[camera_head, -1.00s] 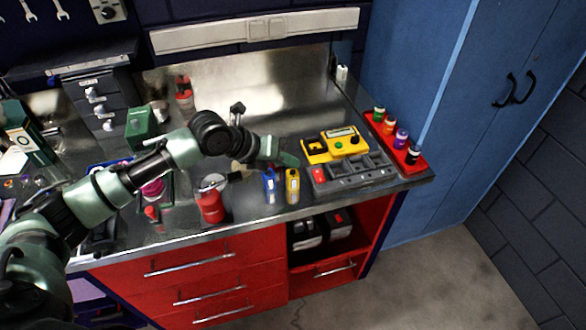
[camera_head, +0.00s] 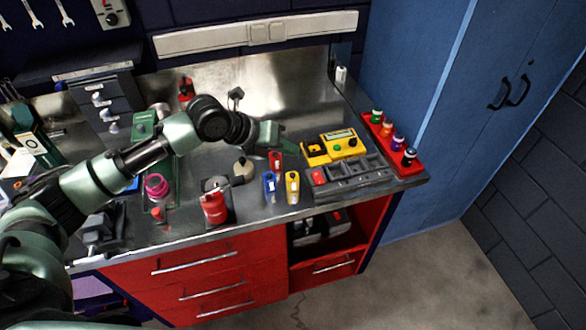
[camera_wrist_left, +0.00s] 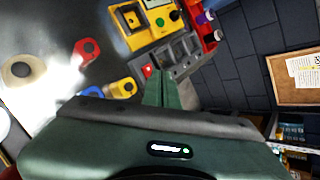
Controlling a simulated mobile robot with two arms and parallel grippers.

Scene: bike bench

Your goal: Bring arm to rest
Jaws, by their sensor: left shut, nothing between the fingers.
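My left gripper (camera_head: 290,149) is above the steel bench, just left of the yellow tester box, with its arm coming in from the left. Its green fingers are closed together and empty in the left wrist view (camera_wrist_left: 161,84). The gripper hangs apart from the bench top, behind the small red, blue and yellow bottles. My right gripper does not show in either view.
The yellow tester (camera_head: 336,145) and grey tray (camera_head: 350,176) stand right of the gripper. A red rack (camera_head: 384,134) holds several bottles. A blue cabinet (camera_head: 440,100) is at right.

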